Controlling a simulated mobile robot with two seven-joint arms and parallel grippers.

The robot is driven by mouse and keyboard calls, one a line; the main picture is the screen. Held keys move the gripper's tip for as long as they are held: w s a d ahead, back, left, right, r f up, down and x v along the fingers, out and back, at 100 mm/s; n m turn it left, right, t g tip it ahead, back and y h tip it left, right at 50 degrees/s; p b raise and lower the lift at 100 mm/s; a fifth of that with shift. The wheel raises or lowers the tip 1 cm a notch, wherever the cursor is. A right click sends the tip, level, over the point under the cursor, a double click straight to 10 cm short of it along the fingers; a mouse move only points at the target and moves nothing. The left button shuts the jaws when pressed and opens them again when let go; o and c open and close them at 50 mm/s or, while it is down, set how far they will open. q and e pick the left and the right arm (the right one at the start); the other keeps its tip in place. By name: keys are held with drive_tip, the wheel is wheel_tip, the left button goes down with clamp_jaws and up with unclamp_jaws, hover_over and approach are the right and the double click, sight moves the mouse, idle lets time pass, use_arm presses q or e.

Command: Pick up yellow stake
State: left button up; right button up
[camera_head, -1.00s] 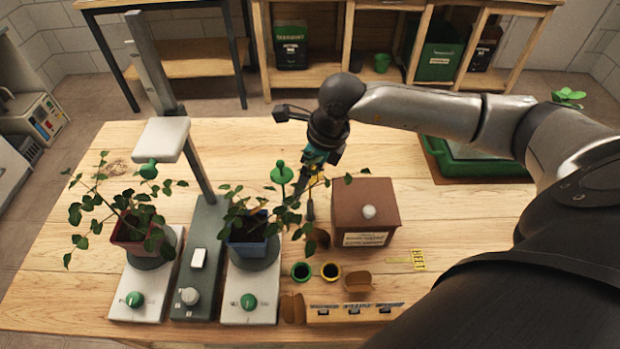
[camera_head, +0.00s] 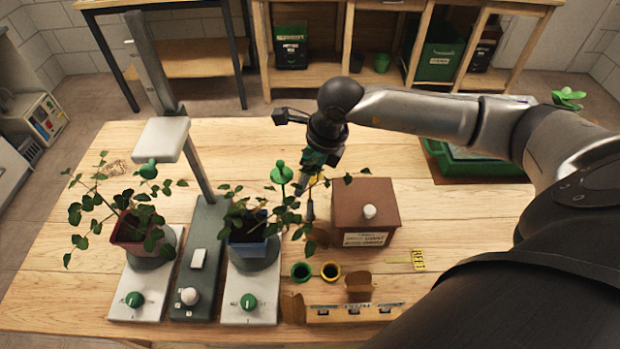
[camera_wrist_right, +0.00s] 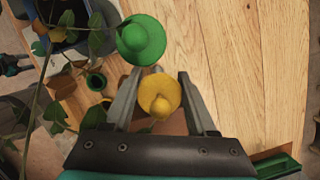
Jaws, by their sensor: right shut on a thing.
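The yellow stake (camera_wrist_right: 160,92) has a round knobbed top and sits between my right gripper's two fingers in the right wrist view. In the head view only a bit of its yellow (camera_head: 314,181) shows at the fingers; the rest is hidden. My right gripper (camera_head: 307,192) is shut on it, pointing down beside the right-hand potted plant, left of the brown box. A green stake (camera_wrist_right: 141,40) with a similar top stands just beyond the left finger; it also shows in the head view (camera_head: 281,173). My left gripper is not in view.
The potted plant (camera_head: 248,231) has leaves close to the gripper. The brown box (camera_head: 365,205) stands to the right. Green (camera_head: 301,272) and yellow-rimmed (camera_head: 331,272) cups stand in front. A yellow BEET label (camera_head: 418,260) lies on the table, with bare wood around it.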

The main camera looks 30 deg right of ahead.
drive_tip(key=shift+c, duration=0.7)
